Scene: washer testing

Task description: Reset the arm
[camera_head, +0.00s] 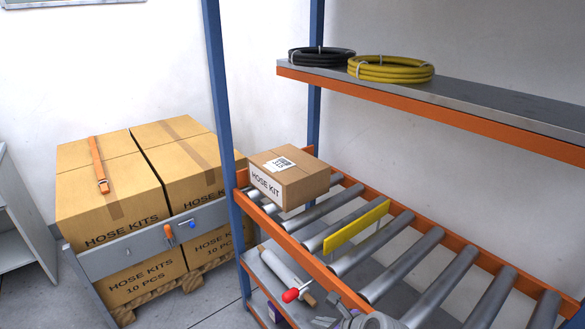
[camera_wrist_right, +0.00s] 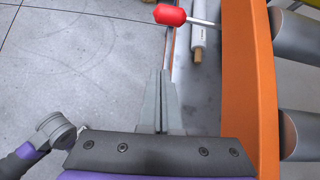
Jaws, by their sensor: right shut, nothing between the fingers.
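My right gripper (camera_head: 325,321) is at the bottom edge of the head view, in front of the rack's orange front rail. In the right wrist view my right gripper (camera_wrist_right: 160,76) has its grey fingers together, with nothing between them. A lever with a red knob (camera_head: 290,295) is on the rack's front side, apart from the fingers. The red knob (camera_wrist_right: 170,14) is ahead of the fingertips in the right wrist view. My left gripper is in neither view.
The roller rack (camera_head: 460,250) holds a hose kit box (camera_head: 291,184) and a yellow plate (camera_head: 356,226). A white roll (camera_head: 284,269) lies on the lower shelf. Coiled hoses (camera_head: 390,69) lie on the upper shelf. Large cartons (camera_head: 110,205) stand at left. Bare floor (camera_wrist_right: 75,60) lies left of the fingers.

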